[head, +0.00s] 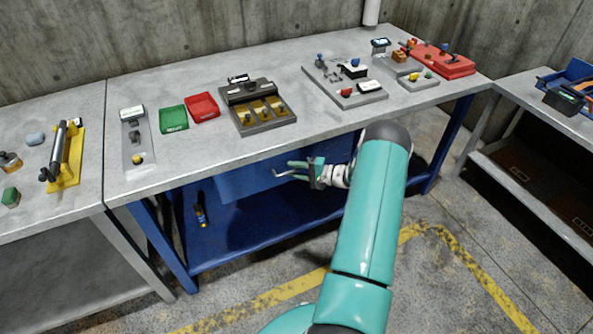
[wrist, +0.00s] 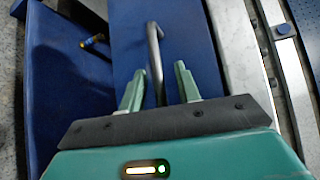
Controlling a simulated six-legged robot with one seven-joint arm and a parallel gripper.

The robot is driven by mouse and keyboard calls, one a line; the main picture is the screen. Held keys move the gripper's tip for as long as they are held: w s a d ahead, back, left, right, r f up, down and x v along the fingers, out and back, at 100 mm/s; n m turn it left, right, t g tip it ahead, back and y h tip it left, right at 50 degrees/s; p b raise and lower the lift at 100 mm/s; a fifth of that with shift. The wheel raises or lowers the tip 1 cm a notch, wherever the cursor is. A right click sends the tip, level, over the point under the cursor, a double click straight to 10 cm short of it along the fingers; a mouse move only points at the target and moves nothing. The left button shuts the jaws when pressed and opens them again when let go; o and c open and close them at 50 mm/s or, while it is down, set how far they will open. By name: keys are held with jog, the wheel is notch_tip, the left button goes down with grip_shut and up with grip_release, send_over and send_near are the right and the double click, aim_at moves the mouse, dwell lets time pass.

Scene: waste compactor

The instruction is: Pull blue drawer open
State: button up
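The blue drawer (head: 245,178) hangs under the middle table, and its front panel fills the centre of the wrist view (wrist: 188,35). Its dark bar handle (wrist: 153,42) runs lengthwise in the wrist view. My gripper (head: 297,170) is at the drawer front, below the table edge. In the wrist view its two green fingers (wrist: 159,70) are apart, one on each side of the handle. A gap shows between the handle and each finger, wider on the right. The handle's near end is hidden behind my gripper body.
The grey tabletop (head: 240,155) overhangs the drawer. A blue lower shelf (head: 250,237) holds a yellow and dark tool (head: 201,212). Blue table legs (head: 170,240) stand at the sides. Trays and devices sit on top. The floor in front is clear.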

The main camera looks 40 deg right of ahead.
jog(key=shift+c, duration=0.4)
grip_shut()
jog(key=s+a, duration=0.4)
jog(key=s, duration=0.9)
jog(key=s+a, duration=0.4)
jog(key=s, duration=1)
jog(key=shift+s, duration=0.2)
jog(key=shift+o, duration=0.4)
grip_release()
